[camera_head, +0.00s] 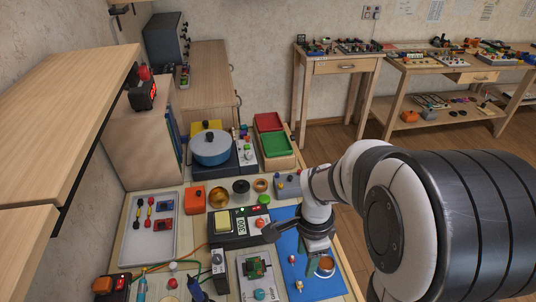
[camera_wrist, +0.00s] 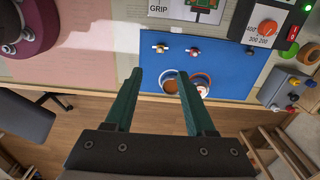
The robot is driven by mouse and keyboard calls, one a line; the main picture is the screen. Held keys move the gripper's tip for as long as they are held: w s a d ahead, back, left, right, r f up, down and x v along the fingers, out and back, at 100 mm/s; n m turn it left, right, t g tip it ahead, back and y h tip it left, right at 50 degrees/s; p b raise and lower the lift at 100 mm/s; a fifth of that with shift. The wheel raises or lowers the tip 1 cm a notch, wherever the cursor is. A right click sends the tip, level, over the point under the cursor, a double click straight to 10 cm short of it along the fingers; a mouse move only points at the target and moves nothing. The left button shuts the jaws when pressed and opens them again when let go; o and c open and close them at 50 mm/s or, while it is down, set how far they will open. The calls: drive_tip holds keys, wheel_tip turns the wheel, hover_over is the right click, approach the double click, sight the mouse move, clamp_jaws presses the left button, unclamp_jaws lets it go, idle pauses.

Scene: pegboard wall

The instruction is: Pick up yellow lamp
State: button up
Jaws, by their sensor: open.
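Two small lamps lie on the blue mat. One (camera_head: 292,259) and the other (camera_head: 299,285) show in the head view, and the same pair appears in the wrist view as a left lamp (camera_wrist: 160,48) and a right lamp (camera_wrist: 193,51). They are small, with pale and reddish or golden parts; I cannot tell for certain which is the yellow one. My gripper (camera_wrist: 160,74) is open and empty, its dark green fingers spread above the mat's near edge. The lamps sit beyond its fingertips, apart from them. In the head view my gripper (camera_head: 318,266) hangs over the mat.
The blue mat (camera_wrist: 225,62) also holds round ring-like parts (camera_wrist: 201,82) near the fingertips. A meter with a dial (camera_wrist: 267,27) stands to the right. A grey switch box (camera_wrist: 283,88) is at the right edge. Bare mat surrounds the lamps.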

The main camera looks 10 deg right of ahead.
sight(300, 282)
wheel_tip(300, 282, down, 12)
drive_tip(key=shift+a+f, duration=0.1)
drive_tip(key=shift+a, duration=0.05)
clamp_jaws()
